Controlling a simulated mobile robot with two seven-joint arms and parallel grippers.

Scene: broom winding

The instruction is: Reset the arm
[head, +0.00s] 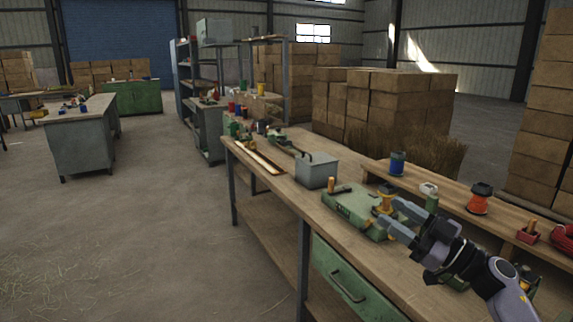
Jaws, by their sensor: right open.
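My right gripper (391,214) reaches in from the lower right over the workbench (285,208). Its two fingers are apart, and I see nothing held between them. They point left toward a green machine (355,210) with wooden-looking handles on the bench top. A small yellow-brown spool (386,201) shows just behind the fingers; I cannot tell whether they touch it. My left gripper is not in view.
A grey metal box (317,170) stands left of the green machine. A raised shelf along the bench's back holds a blue spool (397,163) and an orange spool (479,198). A green drawer (345,285) is below. The floor to the left is clear.

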